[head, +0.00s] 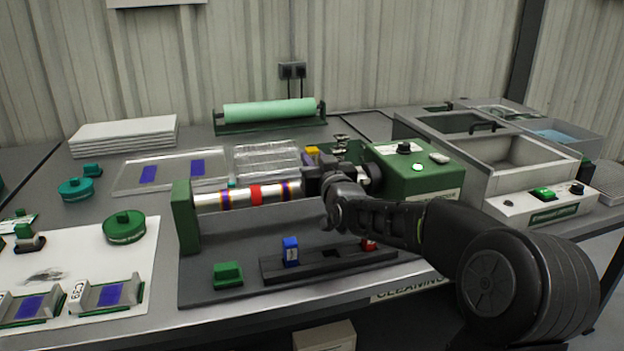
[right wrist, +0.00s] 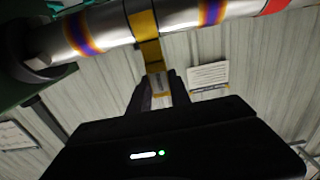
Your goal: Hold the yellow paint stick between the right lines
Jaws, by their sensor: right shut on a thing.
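The metal roller (head: 240,197) lies level, with a red band and purple-orange lines around it. My right gripper (head: 318,182) is at the roller's right part and hides the line there. In the right wrist view the gripper (right wrist: 158,95) is shut on the yellow paint stick (right wrist: 151,57), which reaches up to the roller (right wrist: 180,14). Yellow shows across the roller between the two right lines, a left one (right wrist: 80,32) and a right one (right wrist: 211,10). I cannot tell whether that yellow is stick or paint. My left gripper is not in view.
In front stands a dark rack (head: 325,264) with a blue stick (head: 290,251), an empty middle slot and a red stick (head: 369,244). Green housings (head: 186,216) (head: 412,172) stand at both roller ends. Sinks (head: 522,160) are at the right.

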